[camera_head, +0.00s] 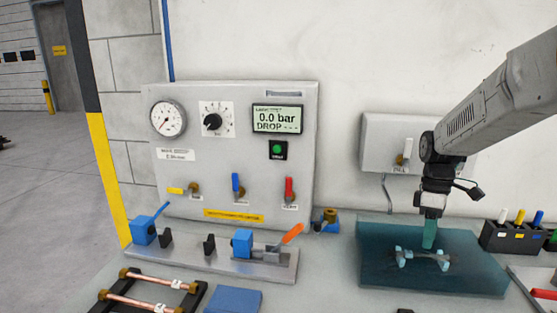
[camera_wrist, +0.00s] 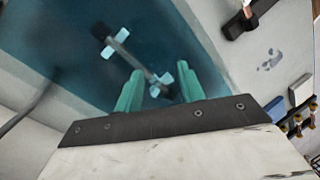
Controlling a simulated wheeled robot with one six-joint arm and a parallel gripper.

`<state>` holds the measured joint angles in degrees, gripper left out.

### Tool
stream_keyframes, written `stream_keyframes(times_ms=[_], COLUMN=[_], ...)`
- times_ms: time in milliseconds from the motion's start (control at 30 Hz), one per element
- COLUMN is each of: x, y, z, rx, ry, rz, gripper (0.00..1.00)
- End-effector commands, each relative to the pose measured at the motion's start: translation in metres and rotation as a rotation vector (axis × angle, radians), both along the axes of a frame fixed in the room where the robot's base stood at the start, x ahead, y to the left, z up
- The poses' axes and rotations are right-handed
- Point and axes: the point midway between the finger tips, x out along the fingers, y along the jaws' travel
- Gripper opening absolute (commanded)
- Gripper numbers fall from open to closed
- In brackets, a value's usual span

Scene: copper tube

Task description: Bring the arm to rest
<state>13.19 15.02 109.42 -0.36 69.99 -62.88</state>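My gripper (camera_head: 430,240) points down over the teal tank (camera_head: 375,275) at the right of the bench. In the wrist view its two green fingers (camera_wrist: 160,72) stand apart with nothing clamped between them. A greyish bar or tube (camera_wrist: 130,50) with a dark end lies on pale blue supports in the tank, just beyond the fingertips. It also shows in the head view (camera_head: 425,257), beside and below my gripper. The head view does not show the gap between fingertips and bar clearly. My arm (camera_head: 500,95) reaches in from the right.
A grey panel (camera_head: 235,205) with gauge, display and valves stands at the left. In front are a clamp rail (camera_head: 210,262) with blue blocks and a black rack (camera_head: 165,285) with copper tubes. A dark holder (camera_head: 505,238) with coloured pens stands right of the tank.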

Motion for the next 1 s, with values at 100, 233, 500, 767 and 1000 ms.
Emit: stream_keyframes(times_ms=[100, 233, 500, 767, 1000], x=[-0.037, -0.079, -0.176, -0.253, -0.280], y=[0.017, 0.036, 0.075, 0.100, 0.108], z=[0.017, 0.035, 0.064, 0.069, 0.078], rx=[-0.057, -0.114, -0.186, -0.171, -0.122], ry=[0.003, -0.008, -0.083, -0.194, -0.295], rz=[-0.207, -0.416, -0.772, -0.920, -0.889], gripper=[0.39, 0.39, 0.39, 0.39, 0.39])
